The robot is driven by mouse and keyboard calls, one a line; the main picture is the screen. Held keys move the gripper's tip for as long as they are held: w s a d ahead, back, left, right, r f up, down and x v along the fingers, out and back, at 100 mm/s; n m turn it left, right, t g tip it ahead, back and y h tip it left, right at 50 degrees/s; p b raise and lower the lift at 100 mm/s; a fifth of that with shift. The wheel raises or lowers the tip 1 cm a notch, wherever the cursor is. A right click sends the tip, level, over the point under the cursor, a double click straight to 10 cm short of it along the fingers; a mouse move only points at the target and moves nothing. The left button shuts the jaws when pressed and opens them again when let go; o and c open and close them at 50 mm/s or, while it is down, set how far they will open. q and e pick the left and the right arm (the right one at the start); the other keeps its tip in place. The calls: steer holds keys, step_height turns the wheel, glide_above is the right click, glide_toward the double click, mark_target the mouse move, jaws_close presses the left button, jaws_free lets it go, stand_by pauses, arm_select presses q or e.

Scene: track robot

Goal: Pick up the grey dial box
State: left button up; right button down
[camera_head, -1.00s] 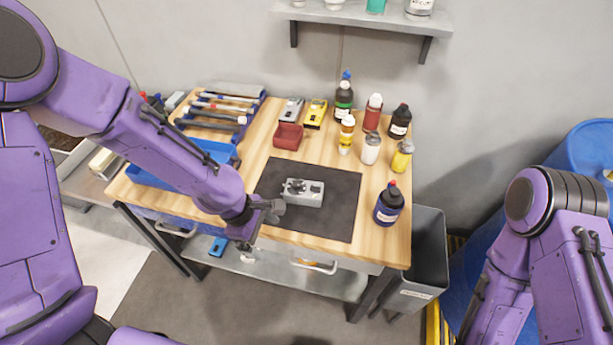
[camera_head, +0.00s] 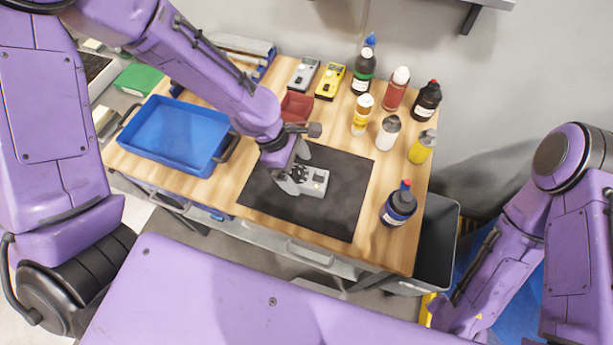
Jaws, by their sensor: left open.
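The grey dial box (camera_head: 316,184) lies on the dark mat (camera_head: 345,205) on the wooden workbench, with dark round parts on its top. My left gripper (camera_head: 302,152) is open, just above and behind the box, and overlaps its far left part in the picture. I cannot tell whether the fingers touch the box. My right arm shows at the right edge, but its gripper is out of view.
A blue tray (camera_head: 172,135) stands left on the bench. A red bin (camera_head: 297,106), a grey meter (camera_head: 304,74) and a yellow meter (camera_head: 330,82) are behind the mat. Several bottles stand on the right, including a dark blue one (camera_head: 398,208) near the mat.

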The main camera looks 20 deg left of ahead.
mark_target(306, 180)
arm_select(q)
steer(key=x, duration=0.5)
steer(key=shift+w+p, duration=0.3)
steer(key=shift+w, duration=0.05)
steer(key=shift+r, duration=0.1)
steer(key=c, duration=1.2)
